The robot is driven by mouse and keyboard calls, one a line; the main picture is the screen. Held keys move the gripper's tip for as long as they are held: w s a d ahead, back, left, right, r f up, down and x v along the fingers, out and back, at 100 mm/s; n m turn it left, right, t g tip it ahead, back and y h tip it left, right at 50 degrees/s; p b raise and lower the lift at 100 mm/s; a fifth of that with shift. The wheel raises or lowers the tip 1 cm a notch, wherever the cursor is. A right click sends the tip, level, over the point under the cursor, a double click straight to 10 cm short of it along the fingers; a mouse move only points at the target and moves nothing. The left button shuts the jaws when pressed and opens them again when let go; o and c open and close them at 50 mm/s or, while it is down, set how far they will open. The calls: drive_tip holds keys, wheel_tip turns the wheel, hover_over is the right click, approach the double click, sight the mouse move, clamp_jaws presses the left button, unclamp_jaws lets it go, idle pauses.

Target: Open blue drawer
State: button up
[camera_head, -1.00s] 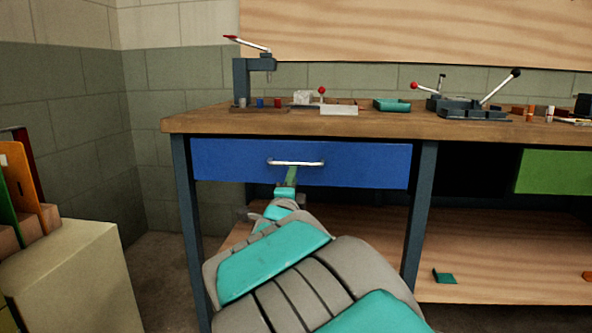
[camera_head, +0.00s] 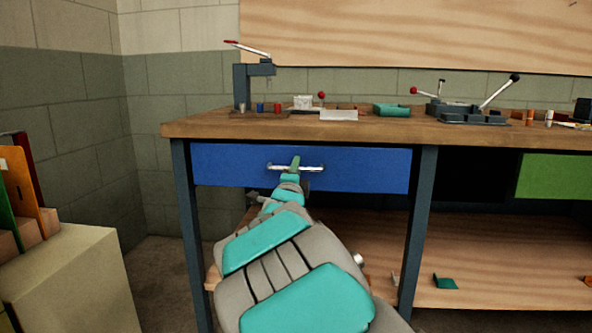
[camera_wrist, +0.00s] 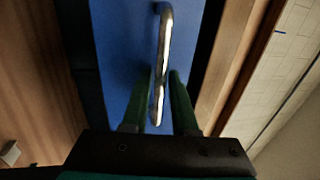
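The blue drawer (camera_head: 370,169) is under the left part of the workbench top, its front flush with the frame. Its silver bar handle (camera_head: 312,168) runs across the middle of the front. My gripper (camera_head: 295,163) is at the handle in the head view. In the wrist view, the handle (camera_wrist: 164,50) runs lengthwise between the two green fingers of my gripper (camera_wrist: 158,105). The fingers are apart, with a gap visible beside the bar, and the blue drawer front (camera_wrist: 122,50) lies behind them.
The wooden bench top (camera_head: 210,125) carries a lever press (camera_head: 242,85), small bins and a clamp device (camera_head: 465,110). A table leg (camera_head: 418,230) stands right of the drawer. A green drawer (camera_head: 553,176) is further right. A cream cabinet (camera_head: 70,275) stands at the left.

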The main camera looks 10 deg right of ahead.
clamp_jaws()
idle(1.2)
